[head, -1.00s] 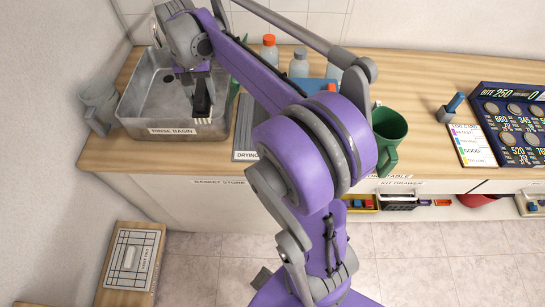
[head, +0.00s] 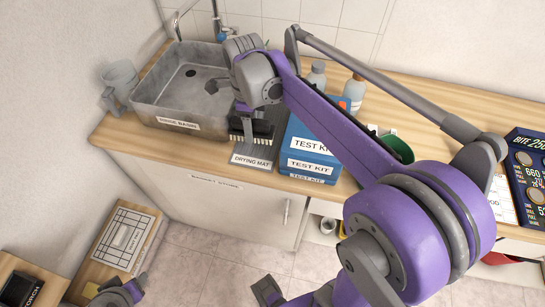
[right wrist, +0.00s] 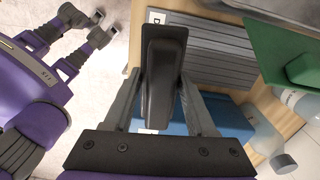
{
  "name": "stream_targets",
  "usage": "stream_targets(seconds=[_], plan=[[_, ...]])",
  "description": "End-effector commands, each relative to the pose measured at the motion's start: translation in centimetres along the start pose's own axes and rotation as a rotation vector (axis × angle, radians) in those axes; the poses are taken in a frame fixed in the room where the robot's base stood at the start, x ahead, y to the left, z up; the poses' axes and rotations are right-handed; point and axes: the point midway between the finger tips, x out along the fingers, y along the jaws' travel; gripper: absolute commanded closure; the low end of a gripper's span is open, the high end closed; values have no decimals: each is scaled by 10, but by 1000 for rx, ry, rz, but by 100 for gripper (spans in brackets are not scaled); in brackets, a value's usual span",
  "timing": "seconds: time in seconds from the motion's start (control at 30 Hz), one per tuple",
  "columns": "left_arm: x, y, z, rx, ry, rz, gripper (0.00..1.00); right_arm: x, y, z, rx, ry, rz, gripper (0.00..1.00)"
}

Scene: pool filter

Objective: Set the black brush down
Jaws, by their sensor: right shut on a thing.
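The black brush (head: 252,128) is over the drying mat (head: 252,154) in the head view, bristles facing down. I cannot tell whether it touches the mat. My right gripper (head: 247,112) is shut on it. In the right wrist view, the brush's black body (right wrist: 163,62) sits between the two grey fingers of my right gripper (right wrist: 160,95), beside the slatted grey mat (right wrist: 212,52). Part of my left arm's end (head: 122,292) shows at the lower left of the head view; its jaws are not clear.
The rinse basin (head: 180,91) stands left of the mat. Blue test kit boxes (head: 310,155) stand close on its right, with bottles (head: 353,92) behind. A grey jug (head: 119,84) is at the far left. The counter's front edge runs just before the mat.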

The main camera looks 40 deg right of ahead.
Motion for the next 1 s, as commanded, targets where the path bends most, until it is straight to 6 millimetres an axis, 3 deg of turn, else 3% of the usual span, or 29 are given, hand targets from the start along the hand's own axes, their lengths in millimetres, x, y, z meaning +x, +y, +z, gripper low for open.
stream_targets(seconds=[0.17,0.4,0.8,1.0], plan=[[2,0,2,0,-1,0,50,11,4,4,68,-1,0,100],[4,0,4,0,-3,0,50,52,4,4,74,-1,-1,100],[7,0,7,0,-6,0,50,100,4,4,72,-1,-1,100],[7,0,7,0,-5,0,50,103,4,4,72,-1,-1,100]])
